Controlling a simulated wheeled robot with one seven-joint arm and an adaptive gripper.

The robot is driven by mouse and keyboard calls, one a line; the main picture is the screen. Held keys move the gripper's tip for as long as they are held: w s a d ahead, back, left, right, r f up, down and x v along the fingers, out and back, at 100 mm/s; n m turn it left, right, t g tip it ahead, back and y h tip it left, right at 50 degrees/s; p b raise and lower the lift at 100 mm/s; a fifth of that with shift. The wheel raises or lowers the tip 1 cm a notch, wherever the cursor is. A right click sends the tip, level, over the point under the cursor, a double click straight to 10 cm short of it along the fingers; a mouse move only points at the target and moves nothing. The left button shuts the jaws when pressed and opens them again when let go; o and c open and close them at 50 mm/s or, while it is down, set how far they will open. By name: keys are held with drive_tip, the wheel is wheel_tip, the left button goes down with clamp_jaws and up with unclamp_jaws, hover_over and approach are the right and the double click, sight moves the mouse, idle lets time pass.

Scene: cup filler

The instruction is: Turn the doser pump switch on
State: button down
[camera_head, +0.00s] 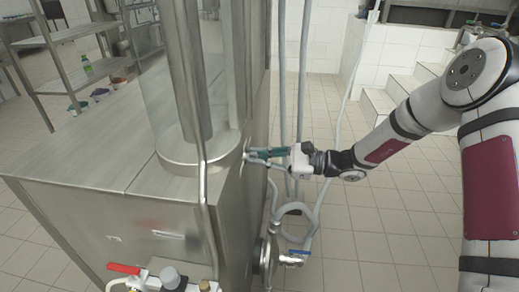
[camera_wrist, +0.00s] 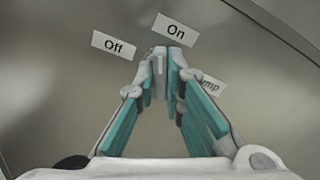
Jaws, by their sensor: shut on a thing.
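The doser pump switch is on a steel panel and is mostly hidden between my fingertips; a grey lever-like piece (camera_wrist: 159,62) shows there in the wrist view. My gripper (camera_wrist: 160,70) has its teal-padded fingers closed together on it. An "Off" label (camera_wrist: 115,45) is at the upper left of the fingertips and an "On" label (camera_wrist: 175,30) is just above and to the right. A third label ending in "mp" (camera_wrist: 208,82) is partly hidden behind the right finger. In the head view my gripper (camera_head: 252,154) touches the right side of the steel machine (camera_head: 150,190).
Grey hoses (camera_head: 298,215) hang below and behind my gripper. A red-handled valve (camera_head: 124,268) is at the machine's lower front, and a blue-handled valve (camera_head: 298,252) is at its lower right. Shelves (camera_head: 75,60) stand at the left. Tiled floor (camera_head: 390,240) is open at the right.

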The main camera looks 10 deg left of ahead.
drive_tip(key=m+p, duration=0.3)
drive_tip(key=m, duration=0.1)
drive_tip(key=shift+m, duration=0.3)
drive_tip(key=shift+f, duration=0.1)
idle(0.4)
drive_tip(key=c, duration=1.7)
unclamp_jaws()
drive_tip(key=shift+d, duration=0.1)
drive_tip(key=d, duration=1.2)
drive_tip(key=shift+s, duration=0.2)
